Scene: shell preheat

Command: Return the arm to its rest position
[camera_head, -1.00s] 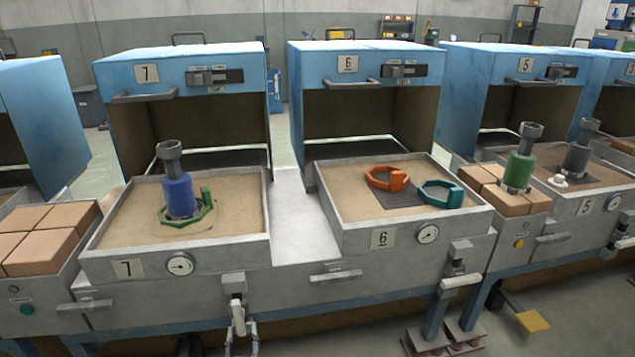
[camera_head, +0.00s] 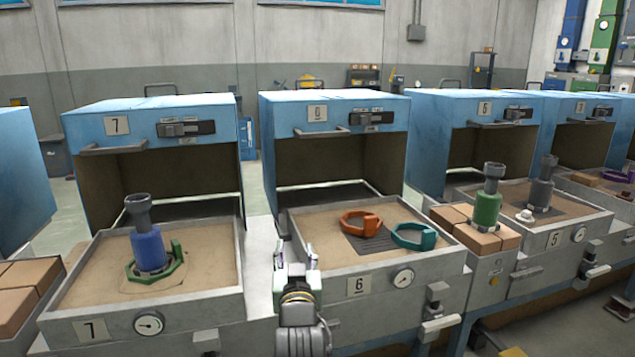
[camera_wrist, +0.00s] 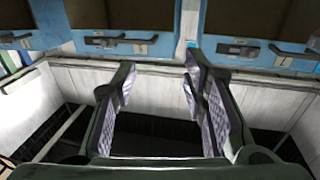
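My gripper (camera_head: 296,257) stands at the lower middle of the head view, in front of the gap between stations 7 and 6. In the wrist view its two padded fingers (camera_wrist: 162,95) are spread apart with nothing between them. Behind and below them the wrist view shows a pale wall and a dark recess. My gripper looks clear of the trays, though its exact distance from the tray 6 edge is hard to tell.
Sand tray 7 (camera_head: 209,296) holds a blue shell (camera_head: 149,250) with a green ring (camera_head: 177,265) around its base. Sand tray 6 (camera_head: 322,285) holds an orange ring (camera_head: 345,224) and a teal ring (camera_head: 414,242).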

